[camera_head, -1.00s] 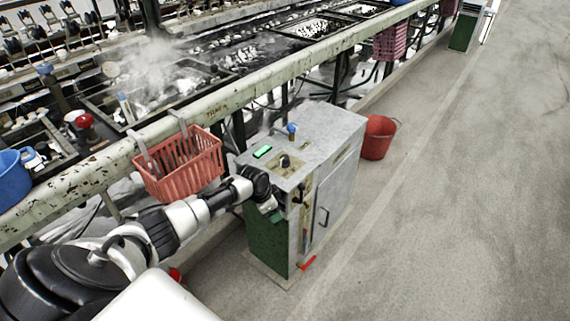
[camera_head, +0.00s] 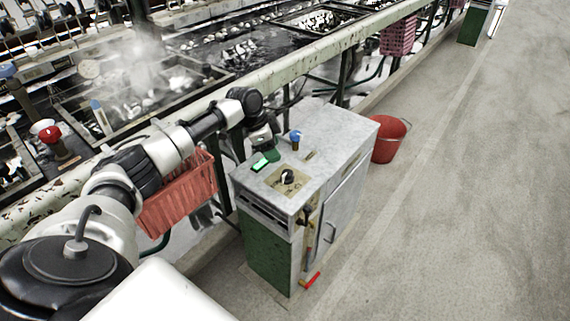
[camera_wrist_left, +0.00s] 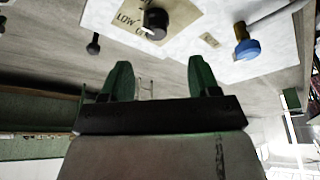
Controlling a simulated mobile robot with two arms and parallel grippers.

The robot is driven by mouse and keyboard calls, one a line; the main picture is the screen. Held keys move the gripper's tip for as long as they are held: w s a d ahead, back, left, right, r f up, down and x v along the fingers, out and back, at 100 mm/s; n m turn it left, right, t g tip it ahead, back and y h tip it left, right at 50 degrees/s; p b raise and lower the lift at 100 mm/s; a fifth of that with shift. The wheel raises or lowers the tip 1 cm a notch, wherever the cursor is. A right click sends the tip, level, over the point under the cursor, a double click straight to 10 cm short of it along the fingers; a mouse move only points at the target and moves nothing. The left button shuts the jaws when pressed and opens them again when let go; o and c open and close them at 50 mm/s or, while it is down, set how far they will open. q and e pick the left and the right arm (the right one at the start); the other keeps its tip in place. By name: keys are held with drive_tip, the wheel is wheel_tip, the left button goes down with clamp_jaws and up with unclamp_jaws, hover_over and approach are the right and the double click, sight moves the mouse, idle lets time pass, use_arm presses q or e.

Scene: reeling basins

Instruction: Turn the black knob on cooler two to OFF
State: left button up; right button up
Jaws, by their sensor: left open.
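The near cooler (camera_head: 335,125) is a grey cabinet with a green side; no number is readable on it. Its black knob (camera_head: 288,177) sits on a tan plate on top, and also shows in the left wrist view (camera_wrist_left: 155,20) beside the word "LOW". A pale mark shows on the knob, but its setting is unclear. My left gripper (camera_head: 268,157) is at the cooler's far-left top edge, behind the knob and partly hidden by its own wrist. In the left wrist view its green fingers (camera_wrist_left: 158,68) are open and empty, apart from the knob. My right gripper is out of view.
A red basket (camera_head: 180,198) hangs from the basin rail under my arm. A red bucket (camera_head: 388,140) stands behind the cooler. The floor at right is clear.

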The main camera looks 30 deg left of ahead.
sight(286, 172)
use_arm(q)
drive_tip(key=x, duration=0.4)
drive_tip(key=b+x, duration=0.1)
drive_tip(key=x, duration=0.3)
drive_tip(key=shift+s+d+f, duration=0.15)
drive_tip(key=shift+d+f, duration=0.1)
drive_tip(key=shift+f, duration=0.05)
drive_tip(key=shift+d+f, duration=0.15)
drive_tip(key=shift+f, duration=0.25)
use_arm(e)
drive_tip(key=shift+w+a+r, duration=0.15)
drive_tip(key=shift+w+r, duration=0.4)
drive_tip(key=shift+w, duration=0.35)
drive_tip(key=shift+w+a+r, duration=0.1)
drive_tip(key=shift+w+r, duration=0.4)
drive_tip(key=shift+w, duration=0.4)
use_arm(q)
drive_tip(key=c, duration=0.9)
